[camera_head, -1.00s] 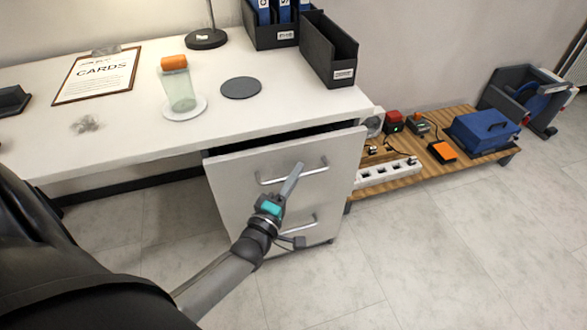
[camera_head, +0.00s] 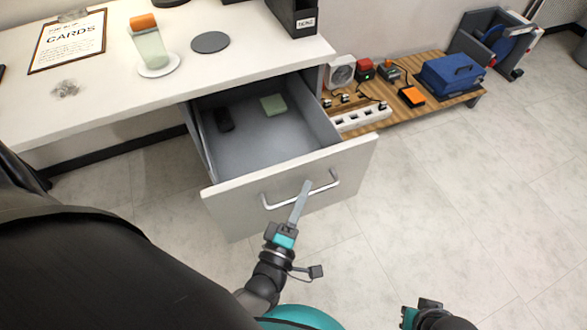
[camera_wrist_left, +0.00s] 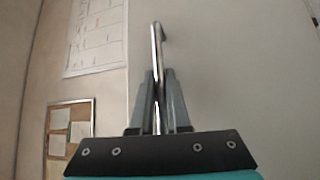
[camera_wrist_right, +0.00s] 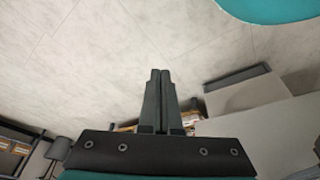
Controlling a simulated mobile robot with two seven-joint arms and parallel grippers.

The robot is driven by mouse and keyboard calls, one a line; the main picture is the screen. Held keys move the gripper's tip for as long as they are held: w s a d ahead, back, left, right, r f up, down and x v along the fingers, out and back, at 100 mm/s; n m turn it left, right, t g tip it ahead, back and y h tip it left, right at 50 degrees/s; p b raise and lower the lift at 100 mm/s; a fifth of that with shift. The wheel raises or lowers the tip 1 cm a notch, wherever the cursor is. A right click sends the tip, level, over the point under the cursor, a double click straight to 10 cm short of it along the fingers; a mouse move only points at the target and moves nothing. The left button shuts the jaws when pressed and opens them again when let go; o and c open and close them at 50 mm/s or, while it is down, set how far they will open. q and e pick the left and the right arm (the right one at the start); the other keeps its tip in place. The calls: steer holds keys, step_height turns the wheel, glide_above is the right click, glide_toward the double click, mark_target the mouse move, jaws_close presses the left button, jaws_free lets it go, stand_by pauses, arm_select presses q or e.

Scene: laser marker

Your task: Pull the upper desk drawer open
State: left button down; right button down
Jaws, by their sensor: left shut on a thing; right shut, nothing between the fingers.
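The upper desk drawer (camera_head: 290,185) is pulled well out from under the desk top, and its grey inside shows. A dark small object (camera_head: 224,119) and a pale green block (camera_head: 273,105) lie in it. My left gripper (camera_head: 304,190) is at the metal bar handle (camera_head: 270,203) on the drawer front. In the left wrist view the fingers (camera_wrist_left: 158,100) are shut on the handle bar (camera_wrist_left: 157,50), one on each side. My right gripper (camera_wrist_right: 160,75) is shut and empty in its wrist view, over the floor. In the head view only part of the right wrist shows at the bottom.
On the desk (camera_head: 110,105) stand a green cup with an orange top (camera_head: 149,45), a grey disc (camera_head: 210,42) and a clipboard (camera_head: 68,40). A low wooden shelf (camera_head: 400,68) with a power strip and blue toolbox (camera_head: 450,75) is to the right. Floor at the right is clear.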

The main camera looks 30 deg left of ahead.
arm_select(q)
steer(key=shift+s+d, duration=1.25)
steer(key=shift+d, duration=0.2)
arm_select(e)
steer(key=shift+s+f, duration=0.1)
steer(key=shift+f, duration=0.25)
arm_select(q)
steer(key=c, duration=0.9)
jaws_free()
